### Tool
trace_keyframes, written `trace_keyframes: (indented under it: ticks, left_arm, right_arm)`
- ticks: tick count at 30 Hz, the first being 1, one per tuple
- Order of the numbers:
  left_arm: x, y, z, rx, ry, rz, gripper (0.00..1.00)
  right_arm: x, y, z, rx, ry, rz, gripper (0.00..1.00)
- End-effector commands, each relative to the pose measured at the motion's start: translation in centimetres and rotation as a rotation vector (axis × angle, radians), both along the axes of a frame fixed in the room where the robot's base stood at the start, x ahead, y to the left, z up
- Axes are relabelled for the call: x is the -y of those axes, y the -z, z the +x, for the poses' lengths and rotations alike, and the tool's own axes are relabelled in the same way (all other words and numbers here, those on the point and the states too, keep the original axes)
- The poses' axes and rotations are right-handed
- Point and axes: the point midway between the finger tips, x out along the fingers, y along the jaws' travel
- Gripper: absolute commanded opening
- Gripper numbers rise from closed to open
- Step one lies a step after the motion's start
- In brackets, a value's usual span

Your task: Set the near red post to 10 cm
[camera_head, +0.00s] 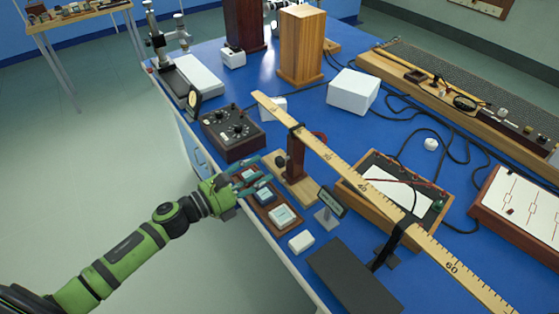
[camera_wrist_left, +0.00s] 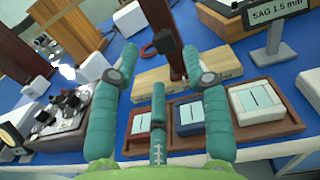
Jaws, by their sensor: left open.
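A dark red post (camera_head: 296,158) stands upright on a pale wooden base (camera_head: 299,190), under a long wooden metre rule (camera_head: 345,170). It also shows in the left wrist view (camera_wrist_left: 177,65), with a black knob or clamp (camera_wrist_left: 168,41) on it. My left gripper (camera_head: 259,171) is open and empty, on the near left side of the post, above a wooden tray. In the left wrist view the open fingers (camera_wrist_left: 160,62) point toward the post and base, and the post appears between the fingertips, apart from them. The post's height setting cannot be read. My right gripper is not in view.
The wooden tray (camera_head: 268,215) holds several small blocks. A small display (camera_head: 332,202) reads "SAG 1.5 mm" in the left wrist view (camera_wrist_left: 274,14). A dial box (camera_head: 232,133) stands left of the post.

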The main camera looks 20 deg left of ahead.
Motion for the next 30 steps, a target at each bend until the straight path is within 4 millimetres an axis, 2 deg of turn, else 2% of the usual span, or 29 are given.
trace_keyframes:
  ticks: [5,17,28,29,30]
  left_arm:
    - [0.6,-0.2,0.5,0.037,0.035,0.050,0.47]
    - [4.0,-0.2,4.9,0.033,0.032,0.046,0.47]
    - [4.5,0.0,5.4,0.031,0.032,0.047,0.47]
    - [4.5,0.0,5.4,0.031,0.032,0.047,0.39]
    - [4.5,0.0,5.4,0.031,0.032,0.047,0.23]
  right_arm:
    - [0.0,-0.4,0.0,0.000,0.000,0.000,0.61]
    - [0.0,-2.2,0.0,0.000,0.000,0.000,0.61]
    - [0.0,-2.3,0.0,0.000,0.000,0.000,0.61]
    - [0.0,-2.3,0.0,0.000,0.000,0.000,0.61]
    - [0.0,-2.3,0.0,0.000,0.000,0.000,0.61]
